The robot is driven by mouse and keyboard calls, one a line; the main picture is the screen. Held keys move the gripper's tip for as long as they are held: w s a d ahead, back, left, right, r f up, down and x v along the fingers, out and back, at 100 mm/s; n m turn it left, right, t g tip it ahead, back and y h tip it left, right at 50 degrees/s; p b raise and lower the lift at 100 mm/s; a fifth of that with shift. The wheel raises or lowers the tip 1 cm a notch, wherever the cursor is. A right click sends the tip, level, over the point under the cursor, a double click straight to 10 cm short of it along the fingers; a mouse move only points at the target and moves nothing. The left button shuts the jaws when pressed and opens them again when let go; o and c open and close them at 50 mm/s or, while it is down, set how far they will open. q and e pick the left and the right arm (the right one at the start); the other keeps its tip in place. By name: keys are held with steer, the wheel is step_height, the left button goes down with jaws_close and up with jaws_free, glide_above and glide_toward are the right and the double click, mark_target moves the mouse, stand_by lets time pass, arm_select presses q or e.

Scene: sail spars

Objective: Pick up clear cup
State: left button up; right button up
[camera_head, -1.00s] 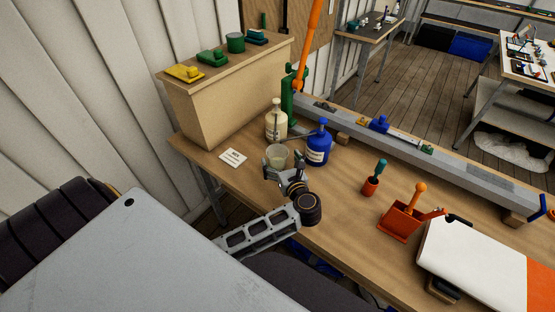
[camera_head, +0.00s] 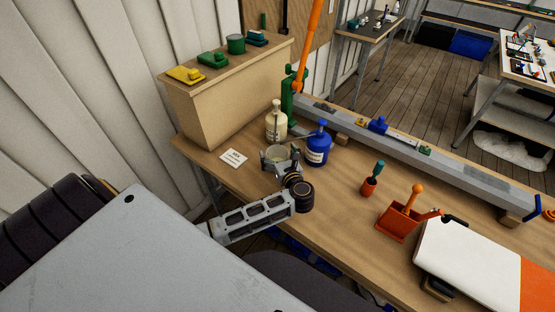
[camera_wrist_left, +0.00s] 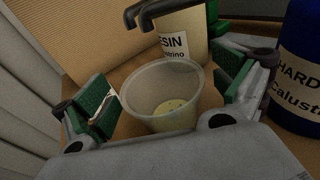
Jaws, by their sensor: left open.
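The clear cup (camera_wrist_left: 150,88) stands upright on the bench between the two open fingers of my left gripper (camera_wrist_left: 160,98). It is translucent, with a little pale yellowish stuff at its bottom. My right gripper is not in view.
A cream resin bottle (camera_wrist_left: 185,35) stands right behind the cup, its spout reaching over near the rim. A blue hardener bottle (camera_head: 318,146) stands to the right. A white label card (camera_head: 233,158) lies left.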

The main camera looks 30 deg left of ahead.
arm_select(q)
steer(key=shift+w+a+f, duration=0.1)
steer(key=shift+a, duration=0.05)
steer(key=shift+c, duration=0.4)
steer(key=c, duration=1.1)
